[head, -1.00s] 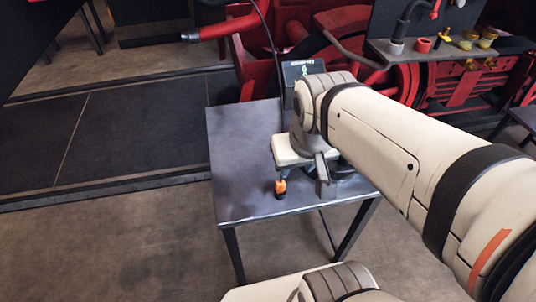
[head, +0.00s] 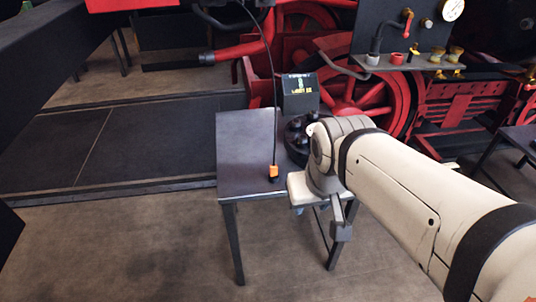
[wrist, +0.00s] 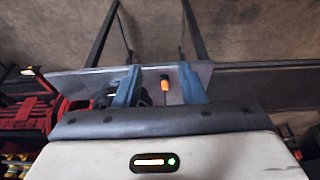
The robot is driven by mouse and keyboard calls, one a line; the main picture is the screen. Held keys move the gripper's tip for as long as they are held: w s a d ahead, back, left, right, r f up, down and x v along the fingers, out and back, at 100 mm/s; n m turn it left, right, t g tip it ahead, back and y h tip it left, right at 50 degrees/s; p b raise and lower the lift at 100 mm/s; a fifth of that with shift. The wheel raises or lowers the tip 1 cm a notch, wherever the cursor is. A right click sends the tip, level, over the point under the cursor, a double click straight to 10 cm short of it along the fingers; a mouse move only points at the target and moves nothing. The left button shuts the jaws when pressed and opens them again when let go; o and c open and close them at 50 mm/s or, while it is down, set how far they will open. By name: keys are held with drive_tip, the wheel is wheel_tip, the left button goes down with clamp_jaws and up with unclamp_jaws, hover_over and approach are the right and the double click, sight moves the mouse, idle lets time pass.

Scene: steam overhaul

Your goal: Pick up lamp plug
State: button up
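The lamp plug (head: 273,172) is a small orange piece with dark ends, near the front edge of the dark table (head: 240,150). A thin black cord runs up from it. My gripper hangs at the table's front right edge, just right of the plug in the head view; its fingertips are hard to make out there. In the wrist view my gripper (wrist: 158,72) has two blue fingers spread apart with nothing between them. The orange plug also shows in the wrist view (wrist: 165,84), in the gap between the fingers but farther off.
A black box with a lit display (head: 300,94) stands at the table's back. A dark round holder (head: 298,135) with dark pieces sits beside my wrist. Red machinery with wheels (head: 350,95) stands behind. Floor is clear at left and front.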

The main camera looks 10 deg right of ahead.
sight(274, 171)
drive_tip(key=shift+w, duration=0.1)
